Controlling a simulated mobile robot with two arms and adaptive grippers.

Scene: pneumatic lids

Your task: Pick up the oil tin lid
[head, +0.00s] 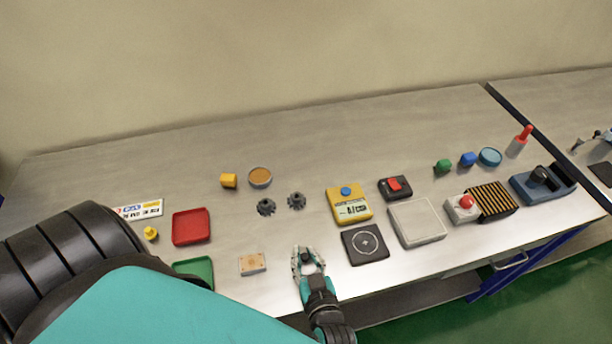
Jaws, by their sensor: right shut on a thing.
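My right gripper (309,262) is at the front edge of the table, between a small tan block and a dark square plate. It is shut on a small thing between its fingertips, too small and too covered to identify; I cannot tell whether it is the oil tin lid. A round tin (260,176) with an amber-brown top stands at the back, left of centre. A round blue tin or lid (489,157) is at the back right. I cannot tell which one is the oil tin. My left gripper is not in view.
Two dark gears (266,208), a red tray (191,227), a green tray (194,268) and the tan block (253,263) lie to the left. A yellow device (350,204), the dark plate (365,245) and a pale tray (416,222) are to the right. The back middle is clear.

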